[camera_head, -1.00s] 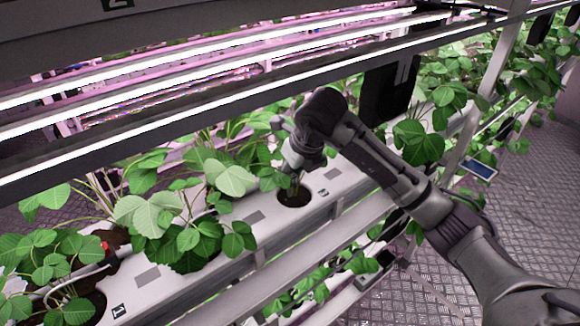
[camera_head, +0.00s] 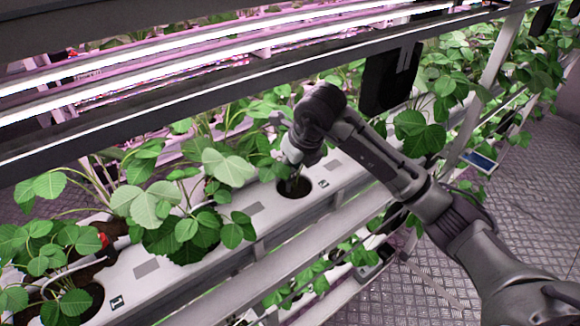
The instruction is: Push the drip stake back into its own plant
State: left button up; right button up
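My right gripper (camera_head: 291,178) comes in from the right and points down at the dark planting hole (camera_head: 294,187) in the white gutter (camera_head: 262,208). Its fingers are small, dark and partly hidden by leaves and by my wrist, so I cannot tell whether they are open or shut. I cannot make out a drip stake at the fingers. A small red piece (camera_head: 104,240) shows among the leaves at the left, beside a pale tube (camera_head: 82,263); I cannot tell whether it belongs to a stake. My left gripper is not in view.
Leafy plants (camera_head: 185,225) crowd the gutter left of my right gripper. A light bar (camera_head: 150,139) runs across above them. A dark box (camera_head: 390,82) hangs behind my arm, and an upright post (camera_head: 487,85) stands at the right.

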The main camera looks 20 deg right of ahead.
jog(key=shift+f+b, duration=0.55)
jog(key=shift+b, duration=0.2)
dwell(1.4)
jog(key=shift+f, duration=0.15)
jog(key=shift+f+b, duration=1.6)
jog(key=shift+f, duration=0.05)
jog(key=o, duration=0.9)
jog(key=shift+r, duration=0.1)
jog(key=o, duration=0.4)
